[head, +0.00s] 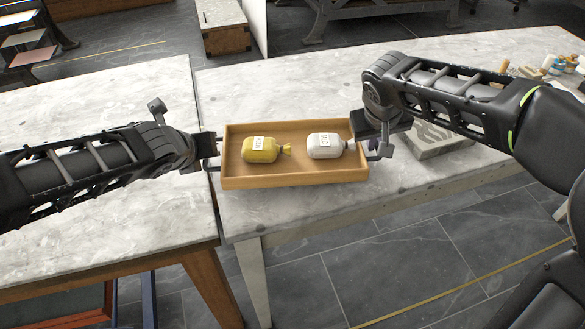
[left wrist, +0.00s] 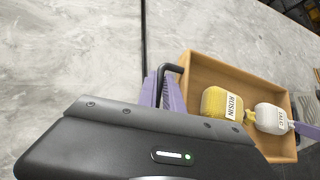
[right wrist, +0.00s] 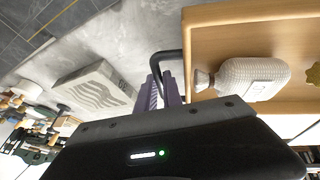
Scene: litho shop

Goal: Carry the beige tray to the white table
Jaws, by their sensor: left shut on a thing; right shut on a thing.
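The beige tray (head: 295,179) is a shallow wooden box with a dark handle at each short end. It holds a yellow bag labelled ROSIN (head: 262,150) and a white bag (head: 325,146) with a label. My left gripper (head: 212,150) is shut on the tray's left handle, which also shows in the left wrist view (left wrist: 172,70). My right gripper (head: 372,148) is shut on the right handle, which also shows in the right wrist view (right wrist: 170,56). The tray is over the near part of the white table (head: 310,212); I cannot tell whether it touches the top.
A second stone-topped table (head: 100,245) with wooden legs adjoins on the left. A grey patterned stone slab (head: 440,140) lies right of the tray. Small bottles and jars (head: 560,65) stand at the far right. The tabletop behind the tray is clear.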

